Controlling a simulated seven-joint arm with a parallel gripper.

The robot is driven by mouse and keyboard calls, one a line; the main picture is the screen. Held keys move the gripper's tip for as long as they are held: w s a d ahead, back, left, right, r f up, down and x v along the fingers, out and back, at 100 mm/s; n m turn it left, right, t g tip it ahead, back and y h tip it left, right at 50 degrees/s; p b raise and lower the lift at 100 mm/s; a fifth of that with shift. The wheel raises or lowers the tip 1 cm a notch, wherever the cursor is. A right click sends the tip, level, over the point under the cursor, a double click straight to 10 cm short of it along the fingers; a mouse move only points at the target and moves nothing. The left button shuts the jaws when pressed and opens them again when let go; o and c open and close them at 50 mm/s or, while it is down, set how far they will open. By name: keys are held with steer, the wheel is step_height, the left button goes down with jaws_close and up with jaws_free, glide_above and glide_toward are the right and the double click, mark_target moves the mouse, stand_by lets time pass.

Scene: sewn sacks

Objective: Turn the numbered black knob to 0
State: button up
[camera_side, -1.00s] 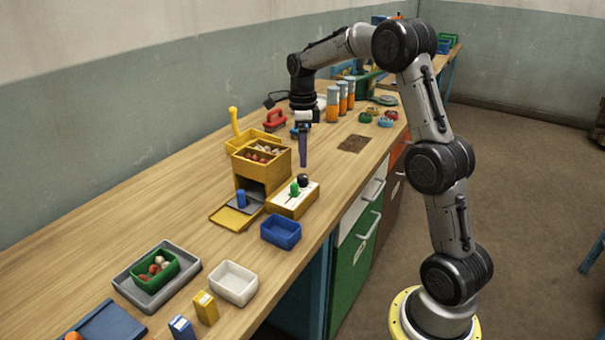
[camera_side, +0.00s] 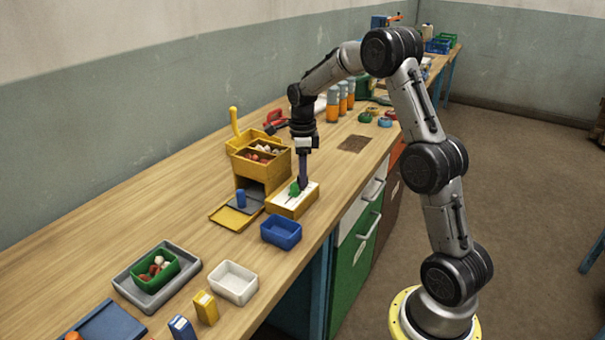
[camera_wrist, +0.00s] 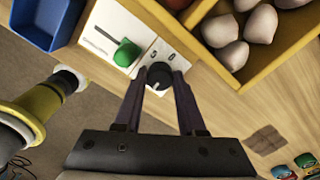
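The black knob (camera_wrist: 160,75) sits on the white-topped yellow box (camera_side: 292,203). In the wrist view the digits 5 and 0 show on the panel beside the knob, and a small light mark shows on the knob's lower edge. My gripper (camera_side: 303,186) points down at the box; in the wrist view my gripper (camera_wrist: 160,72) has one dark finger on each side of the knob. The fingers look apart, and I cannot tell whether they touch it. The knob is hidden by my gripper in the side view.
A green slider handle (camera_wrist: 126,53) stands on the same panel, close to the fingers. A yellow bin of round things (camera_side: 262,158) is behind left, and a blue tray (camera_side: 281,232) is in front. The wooden table (camera_side: 160,205) is clear to the left.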

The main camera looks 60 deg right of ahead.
jaws_close()
